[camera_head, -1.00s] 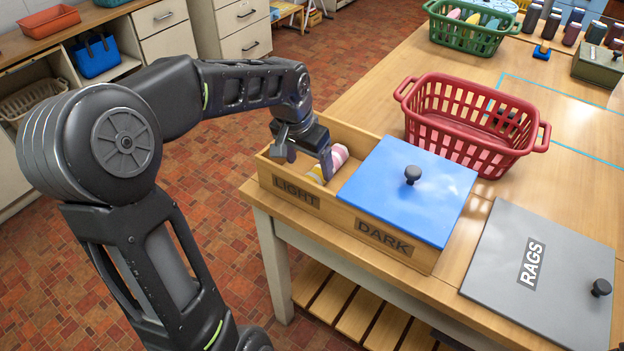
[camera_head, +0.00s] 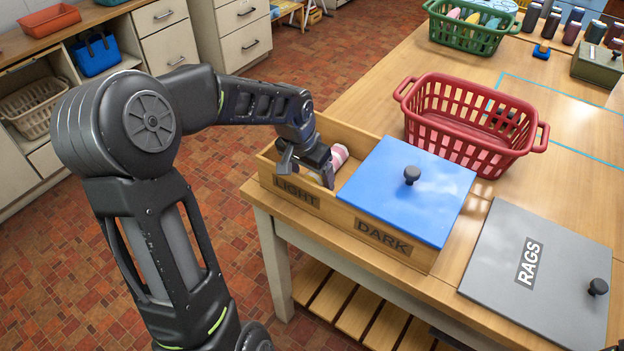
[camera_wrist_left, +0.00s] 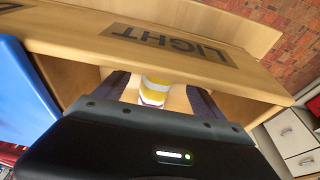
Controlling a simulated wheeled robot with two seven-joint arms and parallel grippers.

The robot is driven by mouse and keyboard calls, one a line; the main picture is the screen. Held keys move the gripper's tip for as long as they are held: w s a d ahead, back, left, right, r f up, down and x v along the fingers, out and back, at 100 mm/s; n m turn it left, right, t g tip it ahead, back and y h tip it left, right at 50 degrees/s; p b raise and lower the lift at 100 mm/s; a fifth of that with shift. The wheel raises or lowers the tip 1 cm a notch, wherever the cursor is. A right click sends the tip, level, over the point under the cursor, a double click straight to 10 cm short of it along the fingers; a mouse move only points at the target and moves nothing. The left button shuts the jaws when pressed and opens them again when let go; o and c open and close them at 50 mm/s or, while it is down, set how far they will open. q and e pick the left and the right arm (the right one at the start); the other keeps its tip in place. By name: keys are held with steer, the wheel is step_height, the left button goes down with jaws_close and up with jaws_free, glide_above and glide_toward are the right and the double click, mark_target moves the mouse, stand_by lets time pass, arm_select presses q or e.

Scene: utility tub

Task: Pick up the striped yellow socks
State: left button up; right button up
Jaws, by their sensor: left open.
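My left gripper (camera_head: 306,171) is open and lowered into that compartment, pointing down. In the left wrist view its fingers (camera_wrist_left: 156,96) stand on either side of the socks, with the lower part of the bundle hidden by the gripper body. I cannot tell whether the fingers touch them. A pink and white striped bundle (camera_head: 339,154) lies beside the gripper, toward the blue lid. My right gripper is not in view.
A blue lid (camera_head: 400,195) with a black knob covers the DARK compartment. A grey RAGS lid (camera_head: 500,265) lies to the right. A red basket (camera_head: 470,145) stands behind the box, and a green basket (camera_head: 465,38) holds items farther back. The compartment's wooden walls surround my gripper closely.

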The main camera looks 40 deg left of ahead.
mark_target(311, 174)
arm_select(q)
steer(key=shift+c, duration=0.2)
steer(key=c, duration=1.4)
steer(key=shift+r, duration=0.15)
step_height(311, 174, up, 18)
steer(key=shift+f, duration=0.15)
stand_by(0.5)
